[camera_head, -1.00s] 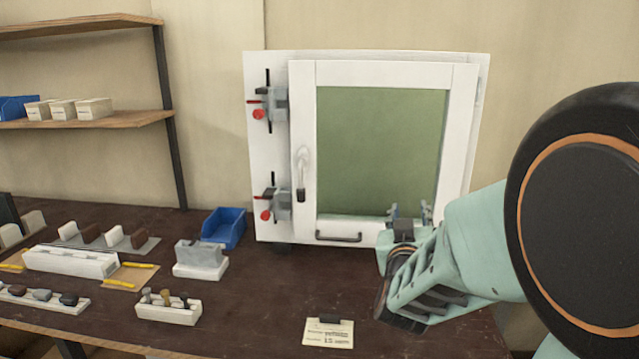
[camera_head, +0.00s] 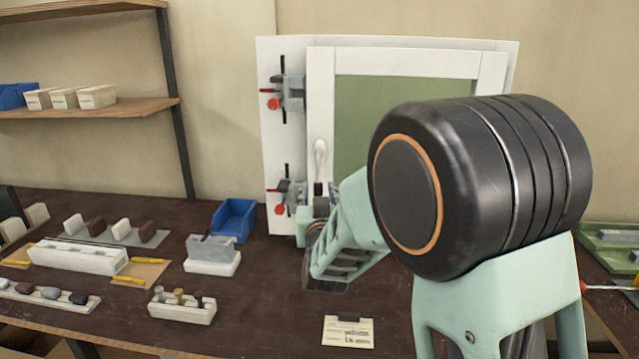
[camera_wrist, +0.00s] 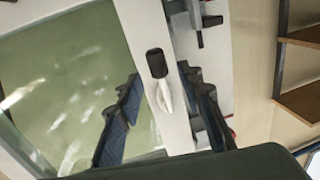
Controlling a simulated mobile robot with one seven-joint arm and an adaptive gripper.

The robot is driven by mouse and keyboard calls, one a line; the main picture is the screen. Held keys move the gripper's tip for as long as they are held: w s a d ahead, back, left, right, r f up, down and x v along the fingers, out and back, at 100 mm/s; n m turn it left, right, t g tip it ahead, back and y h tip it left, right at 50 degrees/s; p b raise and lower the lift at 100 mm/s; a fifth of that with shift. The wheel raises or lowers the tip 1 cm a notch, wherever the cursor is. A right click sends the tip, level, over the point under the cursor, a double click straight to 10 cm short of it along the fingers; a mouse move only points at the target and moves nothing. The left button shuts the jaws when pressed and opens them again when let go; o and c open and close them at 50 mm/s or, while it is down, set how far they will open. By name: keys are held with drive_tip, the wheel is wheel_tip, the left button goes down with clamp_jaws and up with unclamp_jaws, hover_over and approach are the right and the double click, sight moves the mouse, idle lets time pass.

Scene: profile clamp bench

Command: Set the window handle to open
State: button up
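The window handle (camera_head: 320,152) is on the left side of the white window frame (camera_head: 322,90). Its white part is at the top and its black grip (camera_head: 319,189) points straight down. In the wrist view the black grip (camera_wrist: 157,63) lies between the two dark-blue fingers of my gripper (camera_wrist: 160,82), with a gap on both sides. My gripper is open and empty. In the head view my wrist is just below the handle, and my arm hides the fingers and the lower right of the window.
Two grey clamps with red knobs, an upper (camera_head: 289,92) and a lower (camera_head: 290,193), stand on the panel's left edge, the lower one close to my wrist. A blue bin (camera_head: 233,220), a grey-white block (camera_head: 212,254) and a card (camera_head: 348,331) are on the dark bench.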

sight(318, 187)
drive_tip(key=shift+w+a, duration=0.15)
drive_tip(key=shift+w, duration=0.85)
drive_tip(key=shift+w+a, duration=0.1)
drive_tip(key=shift+w, duration=0.85)
clamp_jaws()
